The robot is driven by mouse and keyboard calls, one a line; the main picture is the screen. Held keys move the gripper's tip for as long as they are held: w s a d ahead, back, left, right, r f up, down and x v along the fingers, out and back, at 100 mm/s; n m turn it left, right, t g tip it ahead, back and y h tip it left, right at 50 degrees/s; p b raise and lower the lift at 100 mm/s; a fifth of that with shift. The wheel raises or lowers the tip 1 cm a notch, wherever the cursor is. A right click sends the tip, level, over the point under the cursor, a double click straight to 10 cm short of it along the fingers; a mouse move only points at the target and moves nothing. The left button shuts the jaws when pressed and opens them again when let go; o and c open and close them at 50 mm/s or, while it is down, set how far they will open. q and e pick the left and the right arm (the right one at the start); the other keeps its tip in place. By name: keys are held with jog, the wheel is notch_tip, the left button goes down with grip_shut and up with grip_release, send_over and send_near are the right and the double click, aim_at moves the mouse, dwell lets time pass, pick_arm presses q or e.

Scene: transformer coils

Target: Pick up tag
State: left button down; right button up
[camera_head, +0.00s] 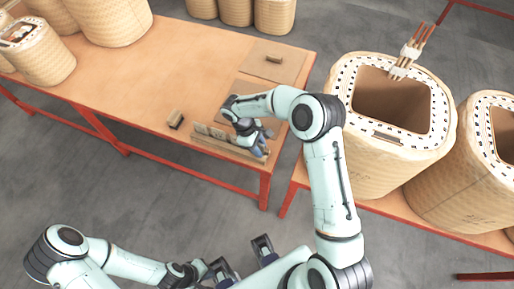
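A low wooden rack (225,148) lies near the front right corner of the orange table, with several small grey plates, which may be the tags, standing in it. My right gripper (261,146) points down at the rack's right end, close to or touching it. Its fingers are small and partly overlap the rack, so I cannot tell whether they hold anything. My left gripper (224,270) is low in the picture over the floor, away from the table. Its finger gap is not clear, and no tag shows in it.
Large woven coils (385,165) stand on the right table, one with a pronged fitting (410,50). More coils (40,55) stand left. The table's middle is clear.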

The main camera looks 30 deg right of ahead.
grip_shut()
jog(key=shift+r, duration=0.15)
notch_tip(320, 180, up, 20)
jog(key=p, duration=0.1)
jog(key=shift+p, duration=0.35)
